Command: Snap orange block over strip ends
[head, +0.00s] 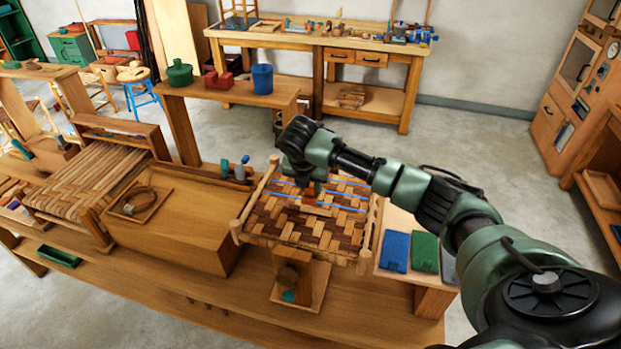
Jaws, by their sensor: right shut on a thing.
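A woven bark seat (290,223) in brown and tan strips sits in its wooden frame on the workbench. Thin blue lines show across its far part. My right arm reaches in from the right, and my right gripper (306,186) points down at the far part of the weave. It is shut on a small orange block (309,192), low over the strips. I cannot tell whether the block touches the weave. The gripper body hides part of the seat's far edge. My left gripper is not in the view.
A wooden box (170,224) with a tray and a coil (138,202) stands left of the seat. Blue (395,250) and green (425,252) pads lie to the right. A small wooden stand (291,268) is in front. A shelf with pots (225,90) is behind.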

